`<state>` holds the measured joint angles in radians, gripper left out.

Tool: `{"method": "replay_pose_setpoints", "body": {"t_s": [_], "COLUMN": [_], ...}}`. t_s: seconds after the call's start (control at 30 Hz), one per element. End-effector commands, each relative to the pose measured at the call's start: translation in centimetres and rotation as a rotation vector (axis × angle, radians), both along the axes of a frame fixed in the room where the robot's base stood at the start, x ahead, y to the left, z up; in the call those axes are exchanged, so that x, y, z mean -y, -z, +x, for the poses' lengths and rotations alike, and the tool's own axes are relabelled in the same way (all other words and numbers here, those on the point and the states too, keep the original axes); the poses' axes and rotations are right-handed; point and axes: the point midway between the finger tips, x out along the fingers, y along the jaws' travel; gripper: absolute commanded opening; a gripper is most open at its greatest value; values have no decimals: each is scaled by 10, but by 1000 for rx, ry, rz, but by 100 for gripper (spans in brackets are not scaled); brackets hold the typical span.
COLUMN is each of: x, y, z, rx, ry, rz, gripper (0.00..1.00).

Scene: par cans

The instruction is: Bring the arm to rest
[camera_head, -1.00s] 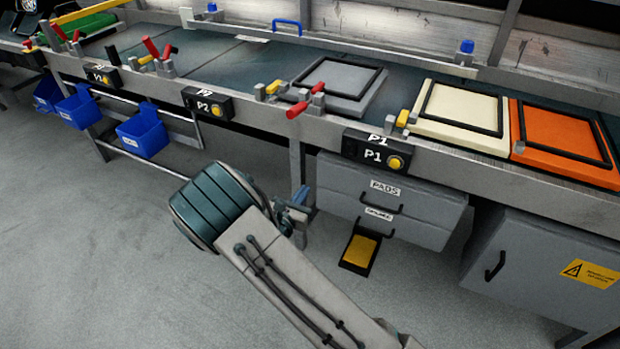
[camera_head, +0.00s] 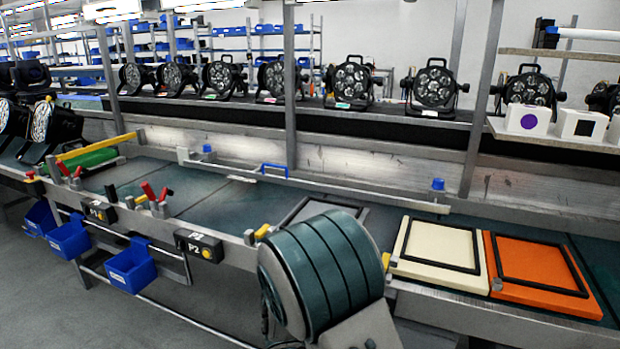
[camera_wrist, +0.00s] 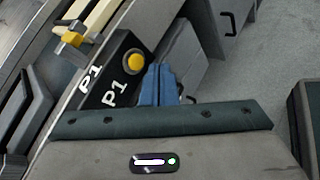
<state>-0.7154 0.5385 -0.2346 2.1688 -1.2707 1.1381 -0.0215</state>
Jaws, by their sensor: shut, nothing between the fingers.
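My gripper (camera_wrist: 159,72) shows in the wrist view as two blue fingers, shut together with nothing between them. It is in front of the P1 box (camera_wrist: 125,68) with its yellow button, near the bench front. Whether it touches anything cannot be told. In the head view my arm's teal ribbed joint rises at the bottom middle, in front of the bench edge, and my gripper is hidden.
The bench (camera_head: 235,205) runs across the view. A cream pad (camera_head: 437,243) and an orange pad (camera_head: 540,270) lie right of my arm; a grey pad (camera_head: 300,212) is partly hidden behind it. Blue bins (camera_head: 133,268) hang left. Par cans (camera_head: 352,84) line the back shelf.

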Motion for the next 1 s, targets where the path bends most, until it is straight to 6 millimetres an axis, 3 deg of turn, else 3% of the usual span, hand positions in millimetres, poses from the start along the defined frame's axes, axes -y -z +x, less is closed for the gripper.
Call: {"method": "replay_pose_setpoints", "body": {"t_s": [0.03,0.2,0.4,0.7,1.0], "x": [14,45,61,55,36], "y": [-26,-70,-120,-197,-257], "z": [-12,-55,-104,-165,-197], "rx": [19,77,172,362,552], "ry": [80,331,603,948,1166], "rz": [74,307,582,992,1317], "gripper": [0,0,0,0,0]}}
